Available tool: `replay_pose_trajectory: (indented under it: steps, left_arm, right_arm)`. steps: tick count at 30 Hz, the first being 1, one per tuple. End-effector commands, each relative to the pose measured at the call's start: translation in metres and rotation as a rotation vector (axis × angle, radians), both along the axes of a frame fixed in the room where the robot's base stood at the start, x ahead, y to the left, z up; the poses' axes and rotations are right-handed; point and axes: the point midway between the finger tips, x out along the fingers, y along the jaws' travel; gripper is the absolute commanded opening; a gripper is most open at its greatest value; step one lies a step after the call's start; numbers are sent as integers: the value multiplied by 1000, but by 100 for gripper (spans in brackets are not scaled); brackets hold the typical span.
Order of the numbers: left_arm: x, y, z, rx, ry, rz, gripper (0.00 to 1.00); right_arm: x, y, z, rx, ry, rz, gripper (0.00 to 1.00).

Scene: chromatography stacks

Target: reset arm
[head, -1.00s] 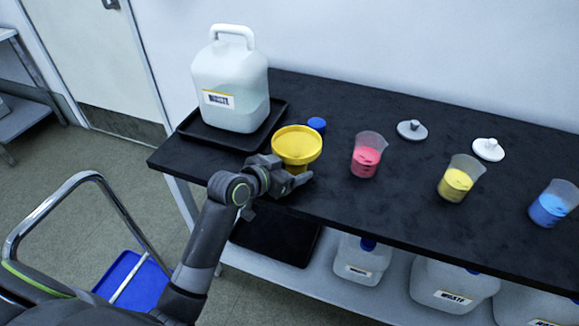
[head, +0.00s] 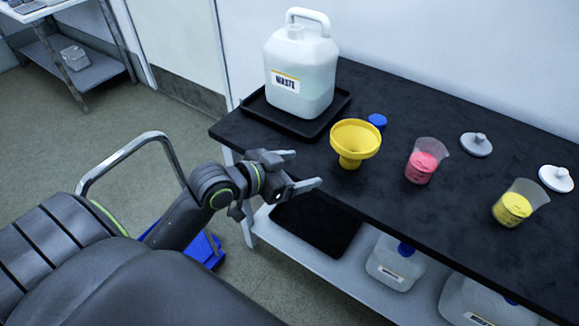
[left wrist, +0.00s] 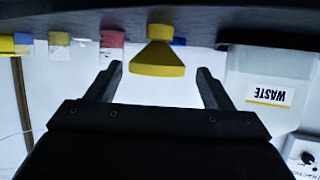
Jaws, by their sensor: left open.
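My left gripper (head: 306,170) is open and empty in the head view, in front of the black bench's front edge. The yellow funnel (head: 355,139) stands upright on the bench, a little beyond and to the right of the fingertips, apart from them. In the left wrist view, the picture is upside down; the funnel (left wrist: 157,62) shows between the two open fingers (left wrist: 158,73), farther off. My right gripper is not in view.
A waste jug (head: 301,75) stands on a black tray (head: 258,107) at the bench's left end. A blue cap (head: 377,121), pink beaker (head: 424,162), yellow beaker (head: 517,205) and two lids (head: 476,144) are on the bench (head: 400,100). Waste jugs (head: 393,265) stand on the shelf below.

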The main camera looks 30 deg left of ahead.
Motion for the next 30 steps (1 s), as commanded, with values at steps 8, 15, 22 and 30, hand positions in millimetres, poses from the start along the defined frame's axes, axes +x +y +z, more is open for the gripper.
replay_pose_trajectory:
  steps: [8, 15, 22, 30]
  left_arm:
    - [-17, 7, 8, 0, 0, -1, 74]
    - [-19, 7, 5, 1, 9, 4, 74]
    - [-67, 27, -63, 96, 258, 157, 74]
    - [-180, 57, -138, 233, 699, 427, 74]
  right_arm:
    - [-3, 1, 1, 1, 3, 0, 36]
    - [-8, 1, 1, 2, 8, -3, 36]
    - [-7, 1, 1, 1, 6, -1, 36]
    - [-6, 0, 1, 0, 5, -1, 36]
